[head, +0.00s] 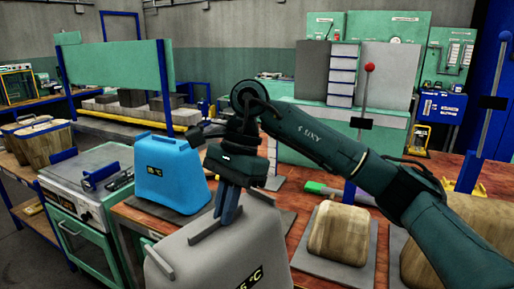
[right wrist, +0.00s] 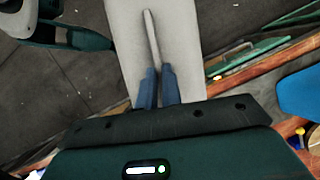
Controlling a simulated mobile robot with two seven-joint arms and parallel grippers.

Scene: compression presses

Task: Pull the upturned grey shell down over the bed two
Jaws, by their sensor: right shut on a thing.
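The grey shell (head: 206,258) stands in the near foreground of the head view, with a dark temperature display on its side and a bar handle on top. My right gripper (head: 228,208) reaches down from above and is shut on that handle. In the right wrist view the blue fingers (right wrist: 158,88) close on the near end of the handle bar (right wrist: 152,35), over the pale shell top (right wrist: 183,60). The shell's lower edge is cut off by the frame. I cannot tell which bed is bed two. My left gripper is not in view.
A blue shell (head: 168,172) with a display stands behind the grey one. A rounded wooden block (head: 340,232) sits on a grey plate to the right, and another wooden block (head: 412,265) is partly behind my arm. A red-knobbed lever (head: 366,95) rises behind.

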